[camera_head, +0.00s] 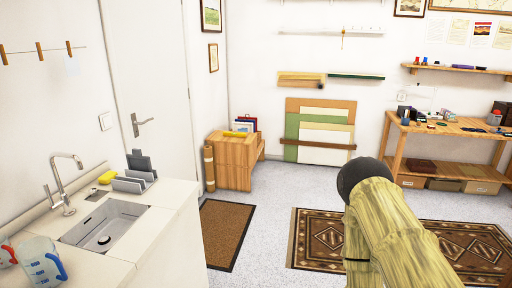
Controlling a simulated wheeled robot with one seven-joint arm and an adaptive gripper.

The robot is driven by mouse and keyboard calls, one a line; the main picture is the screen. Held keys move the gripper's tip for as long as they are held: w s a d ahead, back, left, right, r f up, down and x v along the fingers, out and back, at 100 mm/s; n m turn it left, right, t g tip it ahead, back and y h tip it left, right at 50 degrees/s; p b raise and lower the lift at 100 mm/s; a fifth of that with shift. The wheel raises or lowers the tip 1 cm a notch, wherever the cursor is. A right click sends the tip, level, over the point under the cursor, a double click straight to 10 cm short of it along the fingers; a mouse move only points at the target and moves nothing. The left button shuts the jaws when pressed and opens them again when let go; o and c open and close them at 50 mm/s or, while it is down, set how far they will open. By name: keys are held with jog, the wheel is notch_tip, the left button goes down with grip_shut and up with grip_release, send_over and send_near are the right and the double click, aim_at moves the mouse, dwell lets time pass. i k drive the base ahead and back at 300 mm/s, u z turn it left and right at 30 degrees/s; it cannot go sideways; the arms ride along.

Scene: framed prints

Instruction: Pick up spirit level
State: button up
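I cannot pick out a spirit level with certainty. A thin yellow bar (236,134) lies on top of the wooden box unit (233,165) near the door; its shape is long and flat, but it is too small to tell what it is. My arm, pale and wood-patterned with a dark rounded end, rises from the bottom right of the view. No gripper fingers show, and the arm is well apart from the yellow bar and the workbench.
A sink counter (165,217) stands at the left, with jugs at its near end. A wooden workbench (455,130) with many small items is at the right. Boards (320,116) lean on the back wall. Brown mats lie on the otherwise clear floor (270,195).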

aim_at(225, 133)
jog(key=z, duration=0.3)
jog(key=i, duration=1.65)
jog(key=z, duration=0.45)
jog(key=i, duration=3.3)
jog(key=u, duration=0.6)
jog(key=i, duration=1.65)
jog(key=u, duration=0.85)
jog(key=i, duration=1.3)
jog(key=u, duration=0.35)
